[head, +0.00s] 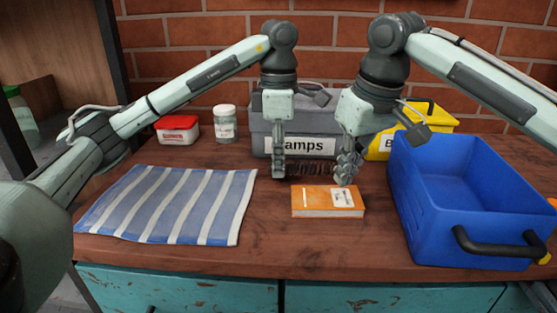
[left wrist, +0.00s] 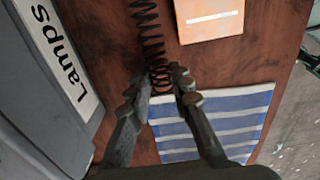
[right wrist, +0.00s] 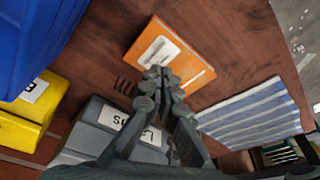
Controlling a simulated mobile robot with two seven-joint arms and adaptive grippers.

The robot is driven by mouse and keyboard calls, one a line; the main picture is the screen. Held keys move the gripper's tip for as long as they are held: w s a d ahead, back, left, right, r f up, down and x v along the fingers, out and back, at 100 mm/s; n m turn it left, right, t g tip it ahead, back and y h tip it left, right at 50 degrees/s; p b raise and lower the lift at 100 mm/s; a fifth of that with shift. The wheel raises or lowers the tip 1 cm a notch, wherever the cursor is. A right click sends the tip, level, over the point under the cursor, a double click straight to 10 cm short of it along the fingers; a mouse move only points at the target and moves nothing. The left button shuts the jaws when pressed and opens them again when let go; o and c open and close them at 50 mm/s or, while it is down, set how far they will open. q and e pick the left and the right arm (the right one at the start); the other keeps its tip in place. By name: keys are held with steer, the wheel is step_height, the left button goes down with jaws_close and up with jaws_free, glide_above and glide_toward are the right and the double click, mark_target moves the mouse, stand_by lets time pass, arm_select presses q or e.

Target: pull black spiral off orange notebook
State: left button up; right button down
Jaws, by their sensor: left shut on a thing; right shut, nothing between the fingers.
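The orange notebook (head: 325,202) lies flat on the table, with a white label on its cover; it also shows in the left wrist view (left wrist: 208,17) and the right wrist view (right wrist: 160,48). The black spiral (left wrist: 151,38) is apart from the notebook, lying behind it in the head view (head: 318,169). My left gripper (left wrist: 160,82) is shut on one end of the spiral. My right gripper (right wrist: 158,75) is shut and empty, above the notebook's back edge; the head view shows it there too (head: 346,180). It hides part of the notebook in the right wrist view.
A blue crate (head: 425,215) stands on the right. A grey bin (head: 262,140) labelled Lamps and a yellow bin (head: 440,121) stand behind. A striped cloth (head: 165,205) lies at left. A red-and-white tub (head: 178,130) and a jar (head: 225,125) stand at the back left.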

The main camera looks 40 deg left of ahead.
steer(key=shift+w+a+v, duration=0.1)
steer(key=shift+a+v, duration=0.05)
steer(key=shift+v, duration=0.65)
steer(key=shift+w+a+v, duration=0.1)
steer(key=shift+a+v, duration=0.1)
steer(key=shift+v, duration=0.6)
steer(key=shift+w+a+v, duration=0.1)
steer(key=shift+a+v, duration=0.05)
steer(key=shift+v, duration=0.65)
steer(key=shift+d+r, duration=0.1)
steer(key=s+d, duration=0.3)
steer(key=d, duration=0.2)
steer(key=s+d, duration=0.3)
steer(key=d, duration=0.3)
steer(key=s+d, duration=0.4)
steer(key=d, duration=0.2)
steer(key=shift+s+d, duration=0.1)
steer(key=shift+d, duration=0.05)
